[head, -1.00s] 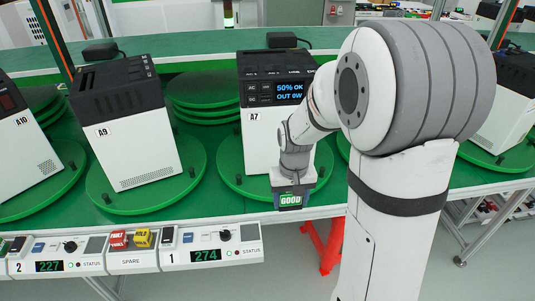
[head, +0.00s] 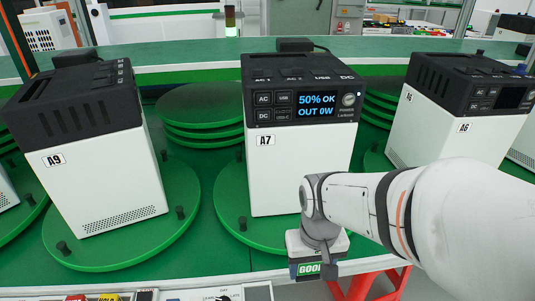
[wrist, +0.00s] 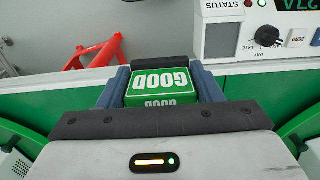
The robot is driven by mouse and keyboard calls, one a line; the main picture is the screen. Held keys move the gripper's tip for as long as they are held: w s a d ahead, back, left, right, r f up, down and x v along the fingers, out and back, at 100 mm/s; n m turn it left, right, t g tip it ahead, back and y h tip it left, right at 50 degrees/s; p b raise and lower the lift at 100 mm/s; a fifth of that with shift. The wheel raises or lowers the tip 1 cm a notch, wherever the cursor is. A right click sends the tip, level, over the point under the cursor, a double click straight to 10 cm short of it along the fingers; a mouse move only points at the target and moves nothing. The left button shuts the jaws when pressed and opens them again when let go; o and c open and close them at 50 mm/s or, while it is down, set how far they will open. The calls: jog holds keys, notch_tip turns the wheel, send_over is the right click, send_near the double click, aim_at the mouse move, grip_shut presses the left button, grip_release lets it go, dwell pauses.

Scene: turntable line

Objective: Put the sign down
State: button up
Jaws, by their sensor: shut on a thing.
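The sign is a small green block with white "GOOD" lettering. It shows in the wrist view (wrist: 160,88), upside down, between the two blue-grey fingers of my gripper (wrist: 160,95). In the head view the sign (head: 309,270) shows below my gripper (head: 318,262), in front of the turntable of unit A7. My gripper is shut on the sign. In the head view my gripper hides part of the sign. I cannot tell whether the sign touches any surface.
Unit A7 (head: 300,170) stands on a green turntable (head: 228,205), its screen reading "50% OK, OUT 0W". Unit A9 (head: 95,180) is at left, unit A6 (head: 440,130) at right. A control panel (wrist: 255,40) is near the gripper. A red stand (wrist: 92,54) is below.

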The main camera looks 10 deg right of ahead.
jog(key=shift+w+r+p, duration=0.45)
jog(key=shift+w+p, duration=0.1)
jog(key=shift+p, duration=0.3)
jog(key=w+p, duration=0.1)
jog(key=w, duration=0.3)
jog(key=w+p, duration=0.2)
jog(key=w, duration=0.3)
jog(key=w+f+p, duration=0.1)
jog(key=w+p, duration=0.1)
jog(key=w, duration=0.2)
jog(key=shift+w, duration=0.25)
jog(key=shift+w+f, duration=0.15)
jog(key=shift+w, duration=0.1)
jog(key=shift+f, duration=1.55)
jog(key=shift+f, duration=0.1)
jog(key=shift+f, duration=0.15)
jog(key=o, duration=1)
